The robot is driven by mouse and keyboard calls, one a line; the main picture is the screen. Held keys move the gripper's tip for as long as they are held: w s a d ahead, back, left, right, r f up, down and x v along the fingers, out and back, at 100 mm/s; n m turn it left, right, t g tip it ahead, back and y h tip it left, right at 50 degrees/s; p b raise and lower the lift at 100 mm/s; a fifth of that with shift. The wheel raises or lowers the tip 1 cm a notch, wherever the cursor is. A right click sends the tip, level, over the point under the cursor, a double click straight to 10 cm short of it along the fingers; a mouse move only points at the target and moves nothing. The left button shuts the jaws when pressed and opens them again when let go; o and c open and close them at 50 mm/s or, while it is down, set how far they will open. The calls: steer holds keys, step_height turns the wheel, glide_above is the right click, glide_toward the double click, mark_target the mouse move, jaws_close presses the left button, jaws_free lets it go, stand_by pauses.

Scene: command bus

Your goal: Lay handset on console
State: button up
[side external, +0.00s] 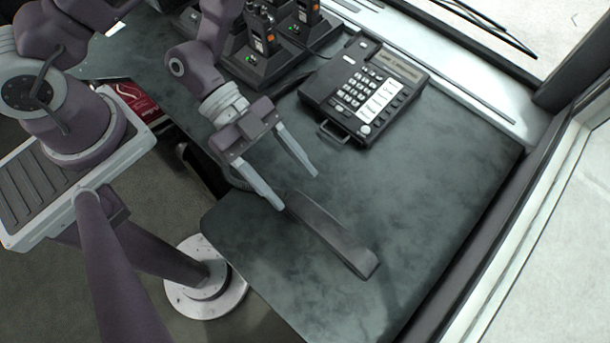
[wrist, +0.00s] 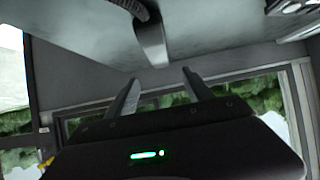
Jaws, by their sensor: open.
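The dark grey handset (side external: 335,240) lies on the desk, long and slanting from upper left to lower right in the side view. The black console (side external: 362,90), a desk phone with keys and a small display, stands behind it near the window. My gripper (side external: 298,191) is open and empty, with its fingertips near the upper-left end of the handset. In the wrist view, the handset (wrist: 151,45) lies ahead of my gripper (wrist: 161,74), with no contact visible. I cannot tell the fingertips' height above the desk.
The dark desk (side external: 440,165) is clear right of the handset. Black radio chargers (side external: 262,58) holding radios stand at the back left of the console. A window ledge (side external: 480,95) bounds the desk behind. A red box (side external: 140,104) lies at the left.

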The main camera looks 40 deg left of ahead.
steer(key=shift+a+r, duration=0.1)
steer(key=shift+a, duration=0.05)
steer(key=w+a+r+n+t+y, duration=0.65)
steer(key=w+a+r+y, duration=0.45)
steer(key=w+a, duration=0.4)
steer(key=s+a+r+n+y, duration=0.2)
steer(key=s+a+r+n, duration=0.5)
steer(key=r, duration=0.5)
steer(key=s+n, duration=0.2)
steer(key=s, duration=0.1)
steer(key=shift+s+a+r, duration=0.15)
steer(key=shift+s+r, duration=0.05)
steer(key=shift+s, duration=0.15)
steer(key=shift+o, duration=0.4)
steer(key=s+d+r+n+h, duration=0.1)
steer(key=s+d+n, duration=0.1)
steer(key=s, duration=0.5)
steer(key=shift+s+r+g, duration=0.35)
steer(key=shift+r+g, duration=0.05)
steer(key=shift+g, duration=0.05)
